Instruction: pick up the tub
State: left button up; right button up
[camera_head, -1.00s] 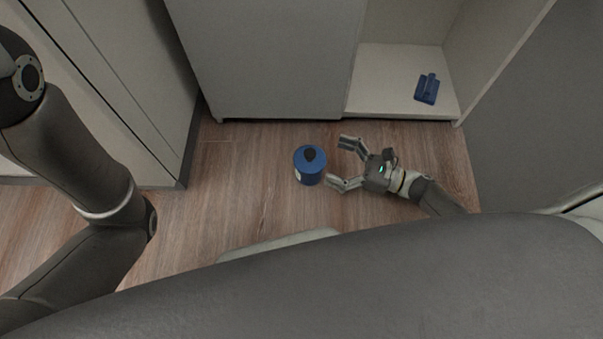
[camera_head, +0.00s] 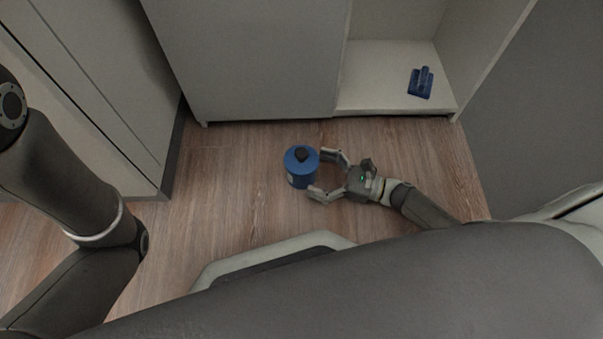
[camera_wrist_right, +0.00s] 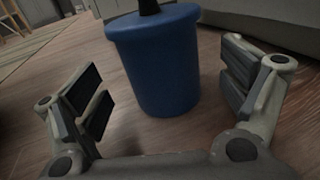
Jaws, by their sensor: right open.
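The tub (camera_head: 301,167) is blue with a dark knob on its lid and a pale label on its side. It stands upright on the wooden floor. My right gripper (camera_head: 322,173) is open, with its fingertips at the tub's right side, one toward the cabinet and one toward my base. In the right wrist view the tub (camera_wrist_right: 160,65) stands between and a little beyond the open fingers (camera_wrist_right: 168,90), with gaps on both sides. My left arm shows at the left, but its gripper is out of view.
A white cabinet (camera_head: 250,60) stands behind the tub. Its open compartment (camera_head: 375,80) at the right holds a blue object (camera_head: 420,82). Another cabinet (camera_head: 90,80) is at the left. The floor (camera_head: 230,190) left of the tub is clear.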

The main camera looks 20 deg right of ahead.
aim_at(301, 167)
jog(key=b+x, duration=0.1)
jog(key=x, duration=0.3)
jog(key=shift+w+a, duration=0.25)
jog(key=shift+a, duration=0.05)
jog(key=c, duration=1.5)
jog(key=shift+r, duration=0.1)
jog(key=shift+c, duration=0.2)
jog(key=shift+r, duration=0.1)
